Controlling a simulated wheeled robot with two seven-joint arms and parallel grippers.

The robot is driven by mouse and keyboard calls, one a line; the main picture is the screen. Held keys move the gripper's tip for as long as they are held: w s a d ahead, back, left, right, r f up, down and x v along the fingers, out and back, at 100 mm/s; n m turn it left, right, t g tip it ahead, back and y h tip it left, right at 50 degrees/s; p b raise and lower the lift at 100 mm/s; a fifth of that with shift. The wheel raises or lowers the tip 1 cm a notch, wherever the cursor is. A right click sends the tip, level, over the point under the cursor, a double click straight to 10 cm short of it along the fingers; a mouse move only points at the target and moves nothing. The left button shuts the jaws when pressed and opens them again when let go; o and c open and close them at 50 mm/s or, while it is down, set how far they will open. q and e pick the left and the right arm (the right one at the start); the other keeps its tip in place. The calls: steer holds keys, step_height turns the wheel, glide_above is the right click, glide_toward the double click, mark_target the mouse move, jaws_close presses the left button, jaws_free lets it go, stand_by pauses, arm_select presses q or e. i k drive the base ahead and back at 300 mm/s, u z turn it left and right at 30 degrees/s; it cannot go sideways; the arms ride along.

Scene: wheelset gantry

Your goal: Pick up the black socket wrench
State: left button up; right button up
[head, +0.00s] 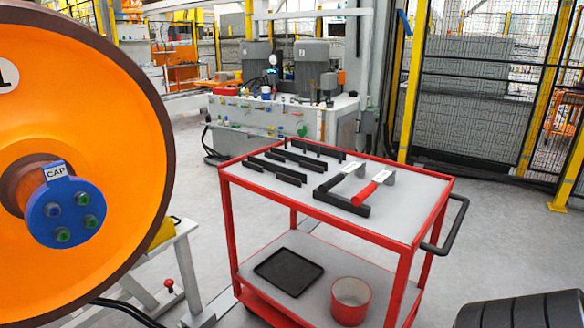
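On the top shelf of a red cart (429,194) lie two tools with white labels. One has a black handle (327,187) and a grey end toward the back right; it looks like the black socket wrench. The other has a red handle (364,194) and lies just to its right, roughly parallel. The label text is too small to read. A black bar (342,204) lies in front of them, close to the black handle; I cannot tell whether they touch. Neither of my grippers is in view.
Several black foam strips (284,161) lie left of the tools. The lower shelf holds a black tray (288,272) and a red bin (350,299). The cart's black push handle (447,232) juts right. A large orange wheel (98,110) with a blue cap (66,212) stands left.

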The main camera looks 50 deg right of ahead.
mark_target(359, 166)
steer(key=z, duration=0.35)
steer(key=i, duration=0.9)
steer(key=z, duration=0.8)
